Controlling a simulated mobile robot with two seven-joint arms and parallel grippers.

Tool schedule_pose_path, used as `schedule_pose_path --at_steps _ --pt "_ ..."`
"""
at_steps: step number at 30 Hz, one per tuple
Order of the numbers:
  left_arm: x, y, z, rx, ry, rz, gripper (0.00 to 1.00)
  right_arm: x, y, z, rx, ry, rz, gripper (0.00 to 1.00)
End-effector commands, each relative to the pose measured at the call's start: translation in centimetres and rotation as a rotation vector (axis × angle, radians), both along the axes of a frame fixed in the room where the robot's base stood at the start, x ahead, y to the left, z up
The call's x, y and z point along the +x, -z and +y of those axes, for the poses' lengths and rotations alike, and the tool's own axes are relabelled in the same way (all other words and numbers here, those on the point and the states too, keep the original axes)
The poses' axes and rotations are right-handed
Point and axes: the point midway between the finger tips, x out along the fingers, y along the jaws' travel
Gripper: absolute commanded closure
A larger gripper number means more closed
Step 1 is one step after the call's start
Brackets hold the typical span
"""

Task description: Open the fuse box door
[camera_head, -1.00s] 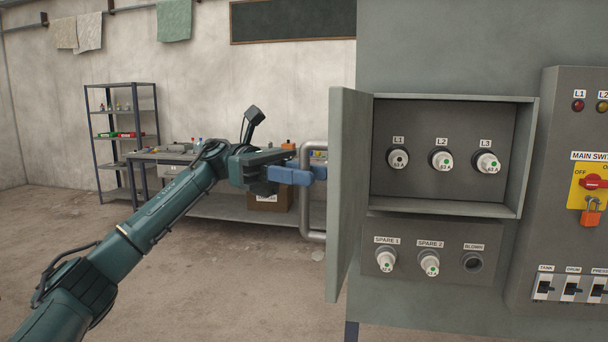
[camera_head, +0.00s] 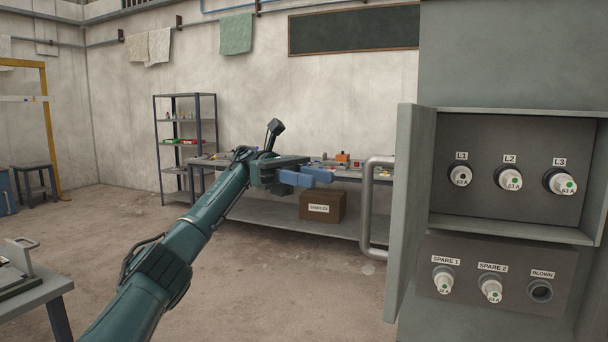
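The fuse box door (camera_head: 410,211) is a grey-green panel hinged at the left side of the fuse box (camera_head: 520,230). My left gripper (camera_head: 317,176), with blue fingers, is to the left of the door with a visible gap and touches nothing I can see. Its fingers overlap from this side, so their opening is unclear. My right gripper is not in view.
A bent grey pipe handle (camera_head: 368,205) shows just left of the door. Behind are a workbench (camera_head: 290,213) with a cardboard box (camera_head: 322,207) and a shelf rack (camera_head: 187,140). A table corner (camera_head: 30,298) is at lower left. The floor between is clear.

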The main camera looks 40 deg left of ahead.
Motion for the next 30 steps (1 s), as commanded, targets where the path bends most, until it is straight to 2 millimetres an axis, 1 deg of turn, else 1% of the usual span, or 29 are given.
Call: schedule_pose_path --at_steps 3,7,26,28,30 --pt "0.1 -0.2 1.1 -0.001 0.0 -0.001 0.69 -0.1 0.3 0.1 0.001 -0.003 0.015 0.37" --pt "0.1 -0.1 1.7 0.0 0.001 0.001 0.69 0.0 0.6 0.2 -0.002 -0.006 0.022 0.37" --pt "0.1 0.0 1.9 0.0 0.001 0.0 0.69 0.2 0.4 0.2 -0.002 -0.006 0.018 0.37" --pt "0.1 -0.6 1.9 0.0 0.001 0.0 0.69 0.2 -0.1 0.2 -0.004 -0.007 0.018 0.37" --pt "0.1 -1.9 1.9 0.0 0.001 0.0 0.69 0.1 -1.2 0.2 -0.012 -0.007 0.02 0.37"
